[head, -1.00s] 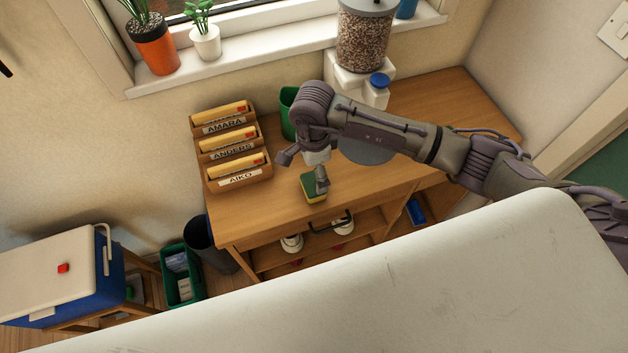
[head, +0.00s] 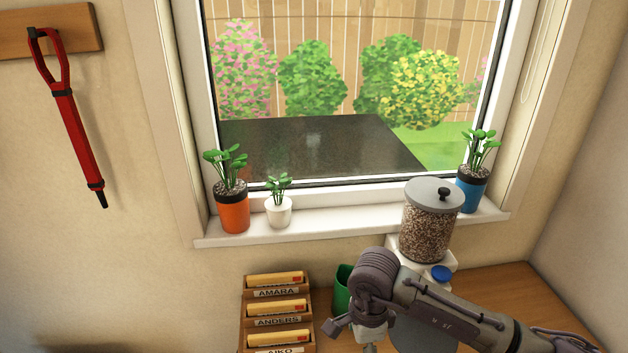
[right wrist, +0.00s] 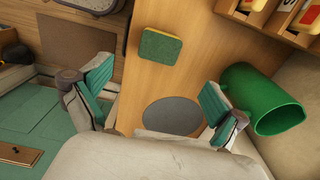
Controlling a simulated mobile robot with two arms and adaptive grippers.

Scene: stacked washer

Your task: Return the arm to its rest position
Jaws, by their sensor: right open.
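My right arm (head: 440,312) reaches in from the lower right of the head view, over the wooden desk, with its wrist bent down beside a green cup. The fingertips are cut off by the bottom edge there. In the right wrist view my right gripper (right wrist: 157,82) is open, its two teal-padded fingers spread wide with nothing between them. A green and yellow sponge (right wrist: 160,48) lies flat on the desk beyond the fingers, apart from them. My left gripper is in neither view.
The green cup (right wrist: 262,100) is close to the right finger. A letter rack (head: 277,313) stands left of the arm, and a grain dispenser (head: 428,225) stands behind it. Potted plants line the window sill (head: 330,226). A grey disc (right wrist: 172,114) shows near the gripper.

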